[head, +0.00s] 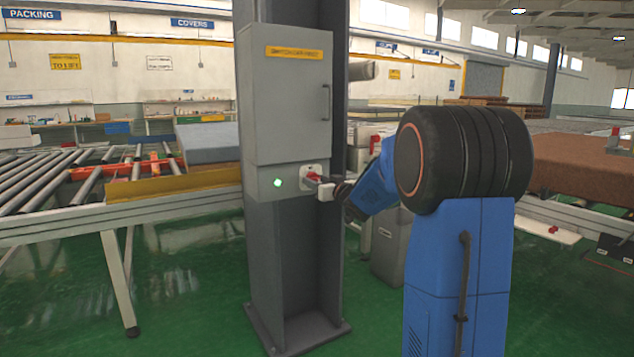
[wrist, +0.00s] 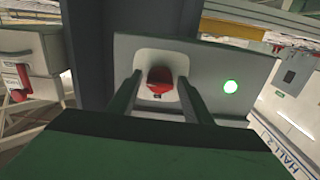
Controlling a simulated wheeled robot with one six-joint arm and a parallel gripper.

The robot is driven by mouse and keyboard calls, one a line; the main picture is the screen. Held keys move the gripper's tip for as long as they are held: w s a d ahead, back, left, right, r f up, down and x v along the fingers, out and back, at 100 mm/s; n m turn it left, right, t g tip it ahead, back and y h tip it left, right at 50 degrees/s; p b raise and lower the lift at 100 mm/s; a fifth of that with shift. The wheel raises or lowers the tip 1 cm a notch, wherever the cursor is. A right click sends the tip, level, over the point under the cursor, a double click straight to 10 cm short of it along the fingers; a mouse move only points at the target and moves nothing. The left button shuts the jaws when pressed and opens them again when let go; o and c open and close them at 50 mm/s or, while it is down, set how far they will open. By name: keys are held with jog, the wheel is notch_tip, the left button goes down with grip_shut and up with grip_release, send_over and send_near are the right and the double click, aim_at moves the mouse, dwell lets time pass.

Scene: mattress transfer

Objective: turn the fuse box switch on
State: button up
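The fuse box (head: 287,100) is a grey cabinet on a dark steel column, with its door closed. Its switch (head: 310,176) is a red handle on a white plate low on the front; the red handle also shows in the wrist view (wrist: 160,82). A green light (head: 278,182) glows left of the switch in the head view, and it shows right of the switch in the wrist view (wrist: 230,87). My gripper (head: 322,181) is at the switch. In the wrist view its two fingers stand apart on either side of the red handle; I cannot tell whether they touch it.
A roller conveyor (head: 60,180) with a grey-blue mattress (head: 208,142) stands left of the column. A grey bin (head: 390,245) stands behind my arm. Brown mattresses (head: 580,165) lie at the right. The green floor in front of the column is clear.

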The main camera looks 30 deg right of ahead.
jog(key=shift+r, duration=0.1)
jog(key=s, duration=1.7)
jog(key=shift+s+d, duration=0.2)
jog(key=shift+d, duration=0.1)
jog(key=shift+a, duration=0.1)
jog(key=s+a+f+g, duration=0.4)
jog(key=s+a+f, duration=0.2)
jog(key=s, duration=0.5)
jog(key=s+a+f+g, duration=0.4)
jog(key=s+a+f, duration=0.2)
jog(key=s+a, duration=0.3)
jog(key=s+a+f+g, duration=0.5)
jog(key=s+a+f, duration=0.2)
jog(key=s, duration=0.8)
jog(key=shift+a+h, duration=0.3)
jog(key=shift+f, duration=0.1)
